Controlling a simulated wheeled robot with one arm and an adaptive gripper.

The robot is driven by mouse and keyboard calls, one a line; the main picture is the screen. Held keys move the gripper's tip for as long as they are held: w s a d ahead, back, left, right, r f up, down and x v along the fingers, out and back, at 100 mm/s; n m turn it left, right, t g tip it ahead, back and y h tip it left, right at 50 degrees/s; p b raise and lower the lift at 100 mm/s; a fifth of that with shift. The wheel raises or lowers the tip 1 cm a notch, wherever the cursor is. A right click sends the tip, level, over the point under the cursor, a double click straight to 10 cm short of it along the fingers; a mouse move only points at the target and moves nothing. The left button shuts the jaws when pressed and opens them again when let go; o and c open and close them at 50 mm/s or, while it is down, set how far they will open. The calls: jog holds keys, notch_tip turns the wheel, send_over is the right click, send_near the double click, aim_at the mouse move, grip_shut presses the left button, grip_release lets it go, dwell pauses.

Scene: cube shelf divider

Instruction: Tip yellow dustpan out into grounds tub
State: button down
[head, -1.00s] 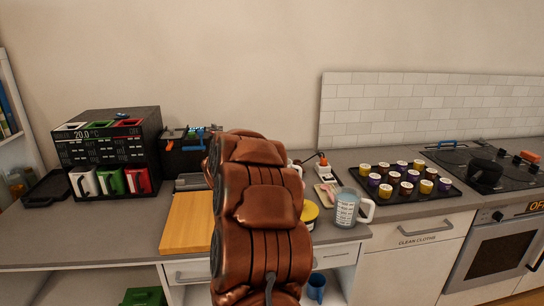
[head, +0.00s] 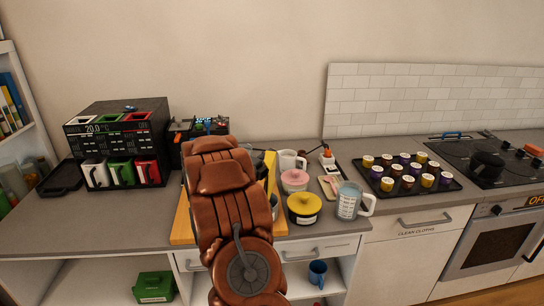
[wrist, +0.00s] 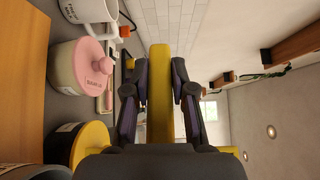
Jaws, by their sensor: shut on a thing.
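My gripper (wrist: 158,105) is shut on the yellow dustpan (wrist: 160,75) in the wrist view; a narrow yellow length of it stands between the fingers. In the head view a yellow strip of the dustpan (head: 270,170) shows just right of my arm, which hides my gripper. The dustpan's contents cannot be seen. It is held above the counter, beside several tubs. I cannot read which is the grounds tub; a dark, partly hidden tub (head: 274,205) stands beside the yellow-lidded pot (head: 304,207).
A pink-lidded pot (head: 294,181), white mug (head: 291,160) and measuring jug (head: 349,201) stand close by on the right. A wooden board (head: 181,222) lies under my arm. A tray of capsules (head: 446,190) is farther right. A black dispenser (head: 118,140) stands left.

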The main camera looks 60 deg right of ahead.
jog(key=n+h, duration=0.1)
jog(key=n, duration=0.1)
jog(key=w+f+n, duration=0.1)
jog(key=n, duration=0.2)
jog(key=w+n+t+h+b, duration=0.1)
jog(key=n, duration=0.1)
jog(key=shift+w+a+f+h, duration=0.1)
jog(key=shift+a+f+h, duration=0.05)
jog(key=shift+a+h, duration=0.2)
dwell(1.6)
